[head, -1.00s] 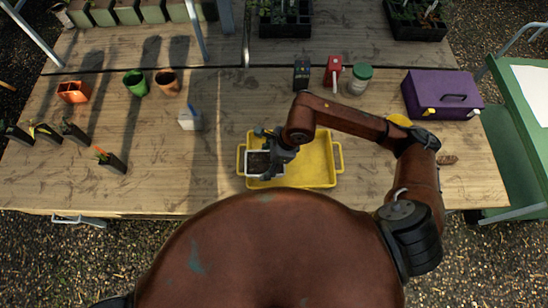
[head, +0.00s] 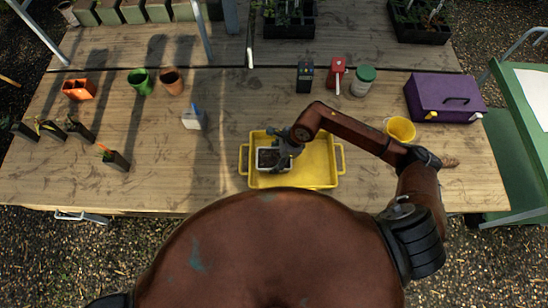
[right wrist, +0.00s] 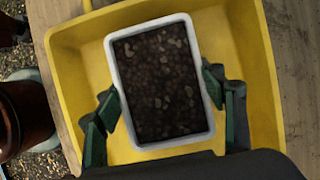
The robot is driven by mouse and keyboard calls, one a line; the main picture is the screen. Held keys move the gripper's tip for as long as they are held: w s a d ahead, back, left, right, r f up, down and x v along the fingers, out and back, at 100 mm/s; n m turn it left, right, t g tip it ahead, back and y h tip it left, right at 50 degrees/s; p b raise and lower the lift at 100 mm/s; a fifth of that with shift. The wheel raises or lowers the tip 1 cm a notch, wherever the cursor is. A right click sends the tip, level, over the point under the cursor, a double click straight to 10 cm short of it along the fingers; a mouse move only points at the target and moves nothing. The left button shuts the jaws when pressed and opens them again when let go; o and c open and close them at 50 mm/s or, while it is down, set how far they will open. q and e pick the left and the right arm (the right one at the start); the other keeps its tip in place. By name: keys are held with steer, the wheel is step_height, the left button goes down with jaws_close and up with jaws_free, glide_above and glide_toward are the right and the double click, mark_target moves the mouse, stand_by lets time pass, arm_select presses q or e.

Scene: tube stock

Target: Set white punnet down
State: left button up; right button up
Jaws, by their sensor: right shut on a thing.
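The white punnet (head: 260,164), filled with dark soil, is at the left part of the yellow tray (head: 318,178). In the right wrist view the punnet (right wrist: 205,136) lies within the outline of the tray (right wrist: 245,60). My right gripper (head: 284,150) is shut on the punnet, with a dark green finger at each long side of its rim. The punnet looks about level. Its underside is hidden, so I cannot tell whether it touches the tray floor. My left gripper is not in view.
The right part of the tray is empty. Behind it stand a dark box (head: 305,77), a red tool (head: 336,74) and a green-lidded jar (head: 363,80). A yellow pot (head: 400,129) and purple toolbox (head: 444,98) are right. A small white container (head: 193,120) stands left.

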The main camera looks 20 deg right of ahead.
steer(key=o, duration=1.4)
steer(key=shift+c, duration=0.2)
steer(key=v, duration=1.2)
steer(key=shift+b, duration=0.35)
